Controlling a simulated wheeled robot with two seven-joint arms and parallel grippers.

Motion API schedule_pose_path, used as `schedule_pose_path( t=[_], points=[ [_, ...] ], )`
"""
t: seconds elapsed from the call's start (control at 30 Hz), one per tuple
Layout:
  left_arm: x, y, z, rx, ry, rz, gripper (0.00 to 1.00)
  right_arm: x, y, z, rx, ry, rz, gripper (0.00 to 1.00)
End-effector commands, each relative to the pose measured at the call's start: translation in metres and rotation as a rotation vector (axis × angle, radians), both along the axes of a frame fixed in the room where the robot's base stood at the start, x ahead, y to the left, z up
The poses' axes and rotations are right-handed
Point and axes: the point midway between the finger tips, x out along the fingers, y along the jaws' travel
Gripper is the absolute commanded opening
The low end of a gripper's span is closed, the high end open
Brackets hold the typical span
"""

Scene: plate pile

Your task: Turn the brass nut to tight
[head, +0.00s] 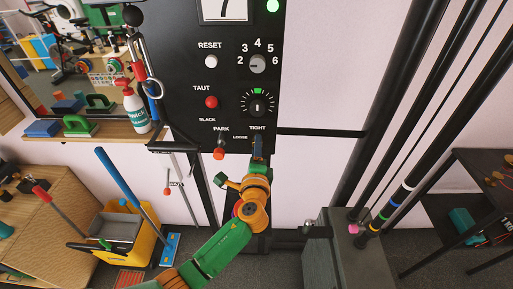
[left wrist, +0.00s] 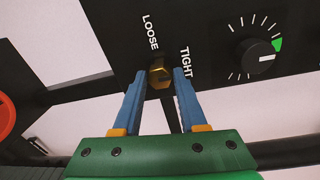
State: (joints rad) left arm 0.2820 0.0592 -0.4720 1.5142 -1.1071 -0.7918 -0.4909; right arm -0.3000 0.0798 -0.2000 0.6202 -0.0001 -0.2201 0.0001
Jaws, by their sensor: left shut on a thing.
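The brass nut (left wrist: 159,76) sits at the lower edge of the black panel, between the LOOSE and TIGHT labels in the left wrist view. My left gripper (left wrist: 160,80) has its two blue fingers on either side of the nut, shut on it. In the head view my left gripper (head: 258,146) reaches up to the panel's bottom edge under the TIGHT label and hides the nut there. My right gripper is not in view.
The black panel (head: 228,110) carries a dial (head: 257,106) with a green mark, a red TAUT button (head: 211,102), a white RESET button (head: 211,61) and an orange-red PARK knob (head: 219,153). A grey cabinet (head: 335,262) stands at lower right.

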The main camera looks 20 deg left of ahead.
Motion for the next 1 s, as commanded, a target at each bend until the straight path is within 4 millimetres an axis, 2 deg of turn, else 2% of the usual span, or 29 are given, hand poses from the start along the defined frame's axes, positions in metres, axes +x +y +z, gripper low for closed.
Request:
schedule_pose_path(
  t=[0.13,0.17,0.27,0.57,0.67,0.83,1.0],
  points=[
    [0.0,0.0,0.001,0.002,-0.002,0.001,0.0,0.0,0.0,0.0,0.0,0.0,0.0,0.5],
    [0.0,0.0,0.001,0.002,-0.002,0.001,0.44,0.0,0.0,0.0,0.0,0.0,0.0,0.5],
    [0.0,0.0,0.001,0.002,-0.002,0.001,0.71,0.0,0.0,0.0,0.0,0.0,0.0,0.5],
    [-0.002,-0.001,0.0,0.0,-0.001,0.0,0.71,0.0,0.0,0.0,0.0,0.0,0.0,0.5],
    [-0.015,-0.005,0.0,-0.001,0.0,-0.002,0.71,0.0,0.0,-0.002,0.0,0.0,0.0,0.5],
    [-0.05,-0.015,0.002,-0.003,-0.001,-0.001,0.71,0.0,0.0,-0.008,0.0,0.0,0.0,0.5],
    [-0.067,-0.019,0.005,0.0,-0.001,0.001,0.71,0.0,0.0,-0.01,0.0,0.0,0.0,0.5]
  ],
)
